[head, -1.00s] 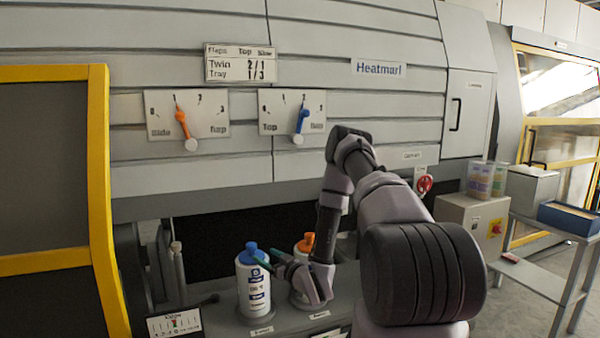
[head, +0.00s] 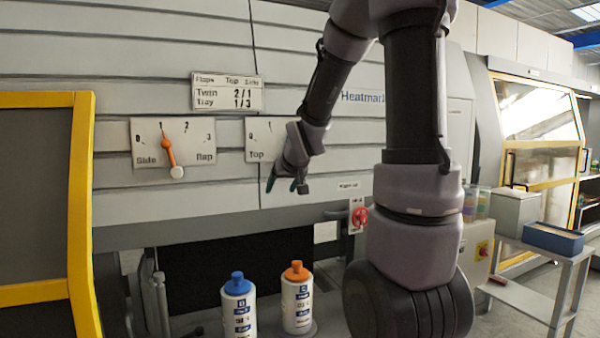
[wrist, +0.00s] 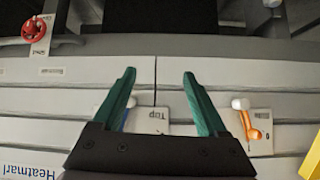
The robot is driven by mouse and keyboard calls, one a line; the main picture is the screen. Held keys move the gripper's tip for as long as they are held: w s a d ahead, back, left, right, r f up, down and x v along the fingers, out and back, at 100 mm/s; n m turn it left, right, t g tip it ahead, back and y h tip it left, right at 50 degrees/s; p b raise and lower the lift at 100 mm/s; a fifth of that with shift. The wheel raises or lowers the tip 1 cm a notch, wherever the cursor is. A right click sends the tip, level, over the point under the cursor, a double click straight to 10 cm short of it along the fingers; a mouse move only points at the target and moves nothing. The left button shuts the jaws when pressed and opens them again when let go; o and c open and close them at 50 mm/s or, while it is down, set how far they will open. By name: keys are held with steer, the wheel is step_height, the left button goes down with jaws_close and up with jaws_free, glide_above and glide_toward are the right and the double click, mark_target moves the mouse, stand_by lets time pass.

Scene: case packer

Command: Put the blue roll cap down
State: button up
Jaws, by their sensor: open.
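The blue cap (head: 237,283) sits upright on top of a white bottle (head: 238,313) on the machine's lower ledge. My gripper (head: 286,186) is well above the bottles, in front of the grey panel, with its fingers pointing down and left. In the wrist view the two green fingers of my gripper (wrist: 160,80) are apart, with nothing between them but the panel behind. My gripper and arm hide most of the Top flap dial (head: 257,145). The blue cap cannot be made out in the wrist view.
A second white bottle with an orange cap (head: 296,272) stands just right of the blue-capped one. The Side flap dial (head: 172,143) has an orange pointer. A yellow-framed guard (head: 80,210) stands at left. A red valve knob (head: 359,217) is right of the bottles.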

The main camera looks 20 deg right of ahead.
steer(key=s+a+r+m+g+y, duration=0.1)
steer(key=s+r, duration=0.1)
steer(key=s, duration=0.6)
steer(key=s+a+r+m+g, duration=0.1)
steer(key=s+a+r, duration=0.1)
steer(key=s, duration=0.6)
steer(key=s+a+r+m+g+y, duration=0.1)
steer(key=s+r, duration=0.3)
steer(key=s, duration=0.4)
steer(key=shift+s+a+y, duration=0.3)
steer(key=shift+s+a, duration=0.05)
steer(key=shift+a, duration=0.15)
